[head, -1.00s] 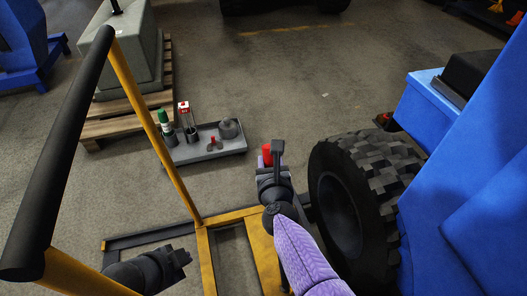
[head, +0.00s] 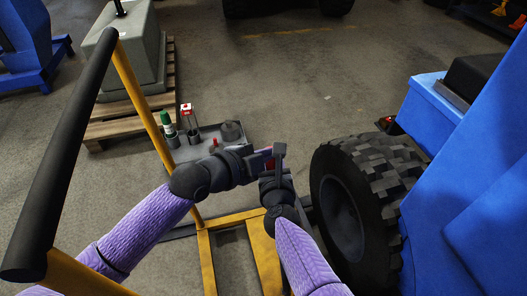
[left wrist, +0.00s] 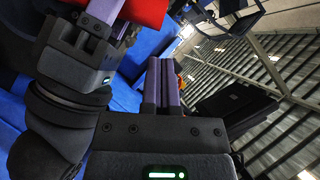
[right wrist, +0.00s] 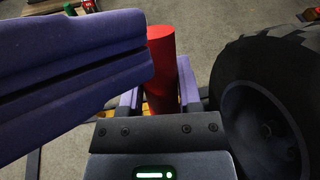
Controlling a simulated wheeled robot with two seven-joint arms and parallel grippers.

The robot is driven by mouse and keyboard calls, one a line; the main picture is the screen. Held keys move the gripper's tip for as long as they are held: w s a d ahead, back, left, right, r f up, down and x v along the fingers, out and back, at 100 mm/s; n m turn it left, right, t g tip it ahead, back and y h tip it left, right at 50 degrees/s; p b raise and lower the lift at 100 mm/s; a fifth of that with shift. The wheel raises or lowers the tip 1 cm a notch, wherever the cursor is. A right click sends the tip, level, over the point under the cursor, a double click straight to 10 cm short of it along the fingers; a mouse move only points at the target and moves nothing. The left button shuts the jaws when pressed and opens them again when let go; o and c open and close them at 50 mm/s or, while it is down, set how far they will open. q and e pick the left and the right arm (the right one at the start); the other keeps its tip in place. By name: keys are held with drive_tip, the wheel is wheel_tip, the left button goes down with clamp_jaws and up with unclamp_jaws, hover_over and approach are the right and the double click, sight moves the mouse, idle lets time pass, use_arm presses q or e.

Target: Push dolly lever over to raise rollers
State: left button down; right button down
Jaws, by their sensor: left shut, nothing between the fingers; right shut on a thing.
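The dolly (head: 262,248) is a yellow frame on the floor beside the large tyre. Its red lever grip (right wrist: 164,58) is a red cylinder, mostly hidden by my arms in the head view. My right gripper (head: 277,150) is shut on the red grip, which stands between its fingers in the right wrist view. My left gripper (head: 264,153) is shut and empty, close beside the lever. Its purple fingers (left wrist: 163,80) are together in the left wrist view, and they cross close in front of the right wrist camera. I cannot tell whether they touch the lever.
The black tyre (head: 371,185) of a blue machine (head: 470,190) stands close on the right. A black push bar (head: 65,130) on yellow posts rises at left. A grey tray (head: 208,130) with small items and a pallet (head: 125,117) lie behind. Open floor lies beyond.

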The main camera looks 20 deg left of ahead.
use_arm(q)
drive_tip(key=shift+w+a+f, duration=0.3)
drive_tip(key=shift+w+f, duration=0.35)
drive_tip(key=shift+w, duration=0.15)
use_arm(e)
drive_tip(key=shift+a, duration=0.15)
use_arm(q)
drive_tip(key=shift+w+a+f, duration=0.3)
drive_tip(key=shift+w+a, duration=0.15)
drive_tip(key=shift+w, duration=0.1)
drive_tip(key=shift+w+a+f, duration=0.3)
drive_tip(key=shift+w+a, duration=0.15)
drive_tip(key=shift+w, duration=0.05)
use_arm(e)
drive_tip(key=c, duration=0.7)
unclamp_jaws()
drive_tip(key=shift+c, duration=0.2)
drive_tip(key=o, duration=0.5)
drive_tip(key=shift+d, duration=0.25)
drive_tip(key=shift+c, duration=0.2)
use_arm(q)
drive_tip(key=shift+d, duration=0.25)
